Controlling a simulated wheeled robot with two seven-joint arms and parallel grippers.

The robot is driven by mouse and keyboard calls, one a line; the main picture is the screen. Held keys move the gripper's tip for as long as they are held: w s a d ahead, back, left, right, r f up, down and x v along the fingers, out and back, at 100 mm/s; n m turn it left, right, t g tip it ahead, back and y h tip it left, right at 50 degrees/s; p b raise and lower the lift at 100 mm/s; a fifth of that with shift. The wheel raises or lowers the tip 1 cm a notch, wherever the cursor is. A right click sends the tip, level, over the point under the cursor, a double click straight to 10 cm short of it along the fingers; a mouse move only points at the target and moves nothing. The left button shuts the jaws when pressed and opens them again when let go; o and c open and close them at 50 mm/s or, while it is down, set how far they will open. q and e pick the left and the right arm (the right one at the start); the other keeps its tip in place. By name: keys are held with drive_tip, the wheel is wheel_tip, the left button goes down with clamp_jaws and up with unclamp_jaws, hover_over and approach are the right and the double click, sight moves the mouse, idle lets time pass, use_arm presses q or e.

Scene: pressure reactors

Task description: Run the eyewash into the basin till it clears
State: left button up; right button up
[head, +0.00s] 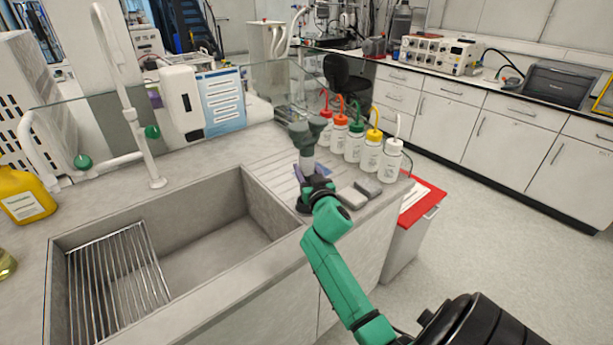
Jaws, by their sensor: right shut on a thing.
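The eyewash (307,142) is a hand-held unit with dark grey-green twin heads on a pale stem. It stands upright over the ribbed drainboard to the right of the basin. My right gripper (312,181) is shut on its lower part, which the fingers mostly hide. I cannot tell whether its foot touches the counter. No water shows at the heads. The basin (205,255) is a grey sink at the left, empty but for a wire rack (115,280) in its left part. My left gripper is not in view.
Several wash bottles with coloured caps (371,155) stand close behind and right of the gripper. A tall white tap (135,120) and a glass screen (80,120) stand behind the basin. A yellow bottle (24,196) is at the far left.

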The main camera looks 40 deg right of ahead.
wheel_tip(320, 180, up, 16)
drive_tip(key=shift+r+p, duration=0.1)
drive_tip(key=shift+p, duration=0.75)
wheel_tip(320, 180, up, 5)
drive_tip(key=p, duration=0.4)
drive_tip(key=shift+p, duration=0.3)
